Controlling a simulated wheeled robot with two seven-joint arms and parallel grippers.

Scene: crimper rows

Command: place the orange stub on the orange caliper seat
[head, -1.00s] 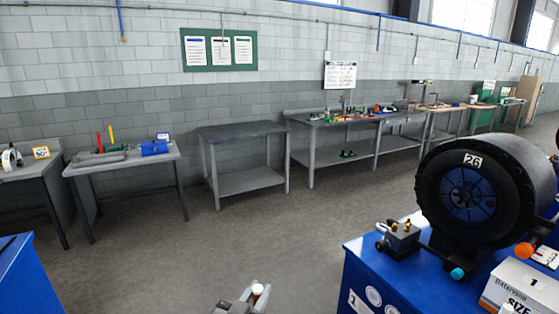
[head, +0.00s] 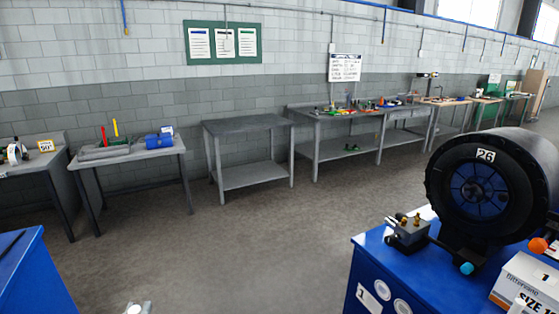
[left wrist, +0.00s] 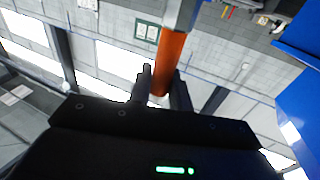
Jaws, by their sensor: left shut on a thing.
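The orange stub (left wrist: 171,62) is an orange cylinder in the left wrist view, standing out from between my left fingers. My left gripper (left wrist: 161,76) is shut on it. In the head view only a small pale bit of my left gripper (head: 138,308) shows at the bottom edge, and the stub cannot be made out there. I cannot pick out the orange caliper seat in either view. My right gripper is not in view.
A blue cabinet (head: 385,262) at right bears a black round machine marked 26 (head: 480,190), a small metal fixture (head: 408,232) and a white box (head: 525,280). A blue surface (head: 30,275) is at lower left. Grey workbenches (head: 250,126) line the wall; the floor (head: 240,240) between is clear.

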